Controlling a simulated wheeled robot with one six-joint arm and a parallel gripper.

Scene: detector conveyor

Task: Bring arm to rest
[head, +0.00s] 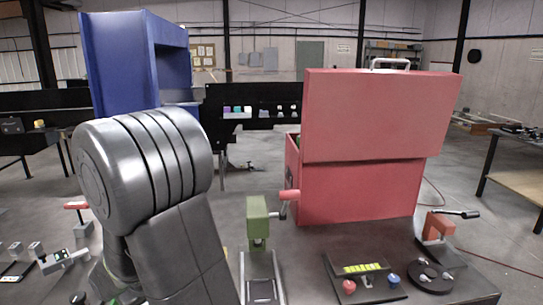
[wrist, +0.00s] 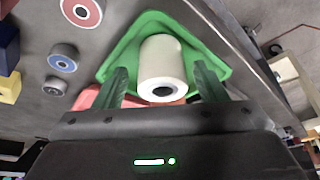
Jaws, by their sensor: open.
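My gripper (wrist: 163,80) is open in the wrist view, its two dark green-tinted fingers apart. A white roll (wrist: 162,62) with a dark hole in its end shows between the fingers, with gaps on both sides. It appears to lie on a green triangular tray (wrist: 217,54). In the head view my grey arm fills the left foreground, bent at a large rounded joint, and hides my gripper.
A red box (head: 360,190) with a handle stands at centre right, beside a green clamp (head: 257,222). A black panel (head: 365,276) with knobs sits in front. A blue frame (head: 120,62) rises behind my arm. Ring-shaped parts (wrist: 62,60) lie left in the wrist view.

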